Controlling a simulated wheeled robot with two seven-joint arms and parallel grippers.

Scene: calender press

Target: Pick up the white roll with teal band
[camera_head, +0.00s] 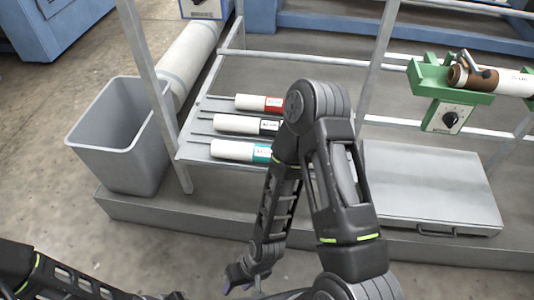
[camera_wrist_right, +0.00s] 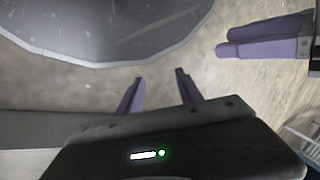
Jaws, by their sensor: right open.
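The white roll with teal band (camera_head: 235,150) lies on the grey rack (camera_head: 190,150), the nearest of three rolls. Its teal right end is close to my right arm, which passes in front of the rack's right side. My right gripper (camera_head: 244,287) hangs low over the floor, below and in front of the rack, well apart from the roll. In the right wrist view its two purple fingers (camera_wrist_right: 158,74) are spread with nothing between them. My left gripper's purple fingers (camera_wrist_right: 262,38) appear at the upper right there, lying close together; their opening is unclear.
A white roll with red band (camera_head: 260,103) and one with a black band (camera_head: 246,124) lie behind. A grey bin (camera_head: 115,145) stands left of the rack. A green holder (camera_head: 430,82) with a brown-ended roll and a grey lidded box (camera_head: 425,185) are right. Rack posts rise nearby.

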